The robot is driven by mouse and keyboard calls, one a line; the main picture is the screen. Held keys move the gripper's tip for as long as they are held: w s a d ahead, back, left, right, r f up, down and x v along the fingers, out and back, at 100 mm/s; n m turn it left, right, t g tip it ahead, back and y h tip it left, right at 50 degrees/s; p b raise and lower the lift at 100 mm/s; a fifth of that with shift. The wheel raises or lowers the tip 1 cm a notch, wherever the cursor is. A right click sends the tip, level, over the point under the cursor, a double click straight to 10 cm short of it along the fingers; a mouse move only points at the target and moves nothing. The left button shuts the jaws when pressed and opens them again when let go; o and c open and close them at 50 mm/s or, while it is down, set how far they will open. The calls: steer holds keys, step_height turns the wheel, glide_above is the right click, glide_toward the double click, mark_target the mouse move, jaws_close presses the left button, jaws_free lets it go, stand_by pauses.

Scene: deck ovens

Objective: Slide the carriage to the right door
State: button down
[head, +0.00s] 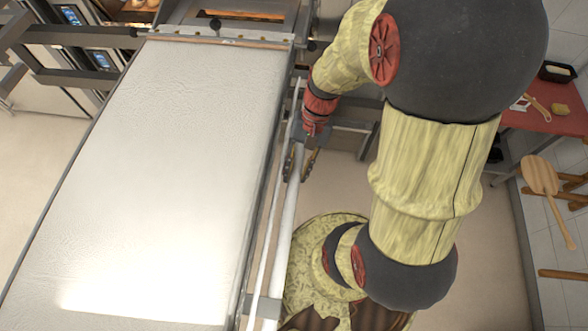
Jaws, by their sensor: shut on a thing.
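The carriage (180,150) is a long loader with a pale, flour-white belt and a metal frame. It runs from the lower left up to the ovens at the top of the head view. A pale handle bar (280,240) runs along its right side. My gripper (301,172) is shut on this bar near the carriage's far end. My arm comes over from the right and hides part of what lies behind it. An oven opening (240,15) with an orange glow shows beyond the carriage's far end. I cannot tell which door it is.
Metal rails (75,75) cross at the upper left, with lit control panels (103,60) near them. At the right, a red-topped table (545,120) holds small items. A wooden peel (540,175) is by the tiled wall. Bare floor shows left of the carriage.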

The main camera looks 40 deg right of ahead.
steer(key=c, duration=1.5)
jaws_free()
steer(key=shift+s+d, duration=0.2)
steer(key=v, duration=1.2)
